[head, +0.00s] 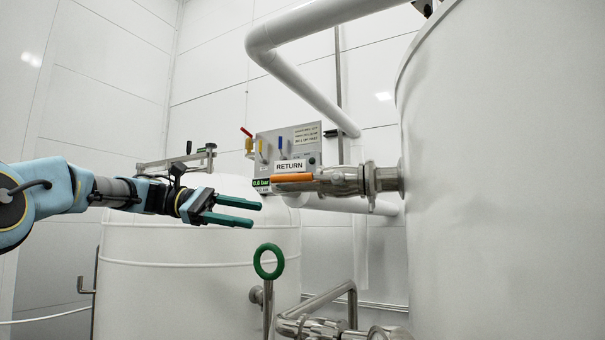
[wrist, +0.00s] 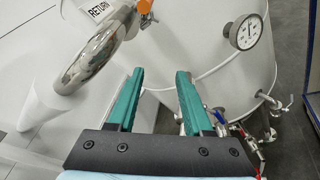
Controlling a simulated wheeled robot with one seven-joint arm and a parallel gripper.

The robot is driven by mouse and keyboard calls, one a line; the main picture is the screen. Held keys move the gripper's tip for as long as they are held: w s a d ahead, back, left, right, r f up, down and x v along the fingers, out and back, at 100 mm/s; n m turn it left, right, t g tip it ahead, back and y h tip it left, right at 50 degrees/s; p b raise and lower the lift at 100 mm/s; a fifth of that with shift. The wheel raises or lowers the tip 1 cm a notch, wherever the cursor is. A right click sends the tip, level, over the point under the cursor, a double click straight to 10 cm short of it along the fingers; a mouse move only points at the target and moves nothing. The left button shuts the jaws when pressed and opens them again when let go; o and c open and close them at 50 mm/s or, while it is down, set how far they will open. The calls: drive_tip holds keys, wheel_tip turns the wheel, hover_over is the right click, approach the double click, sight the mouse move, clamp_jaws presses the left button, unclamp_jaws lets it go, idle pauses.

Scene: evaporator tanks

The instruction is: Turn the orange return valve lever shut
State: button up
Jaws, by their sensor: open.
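The orange return valve lever (head: 293,178) points left from a steel valve (head: 345,181) on the side of the large white tank at right. A RETURN label (head: 290,167) shows just above it. My gripper (head: 255,213) is open and empty, to the left of the lever and slightly lower in the head view, its fingers pointing right. In the wrist view my gripper (wrist: 158,74) shows two green fingers apart with nothing between them. Only a small orange part of the lever (wrist: 144,6) shows at the top edge there, beyond the fingertips, beside the steel pipework (wrist: 95,55).
A green ring handle (head: 268,261) stands on a rod below the lever. The white tank (head: 500,180) fills the right side. A grey panel with small coloured levers (head: 303,137) is behind. A round gauge (wrist: 246,32) shows in the wrist view. White pipes run overhead.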

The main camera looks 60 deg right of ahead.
sight(311, 180)
drive_tip(key=s+a+r+m+g+y, duration=0.1)
drive_tip(key=s+r+m+g+y, duration=0.2)
drive_tip(key=r, duration=0.3)
drive_tip(key=s, duration=0.3)
drive_tip(key=s+d, duration=0.1)
drive_tip(key=s, duration=0.3)
drive_tip(key=s+p, duration=0.1)
drive_tip(key=s, duration=0.2)
drive_tip(key=shift+s+d+r, duration=0.15)
drive_tip(key=shift+s+d, duration=0.1)
drive_tip(key=shift+c, duration=0.3)
drive_tip(key=c, duration=0.7)
clamp_jaws()
drive_tip(key=shift+f, duration=0.25)
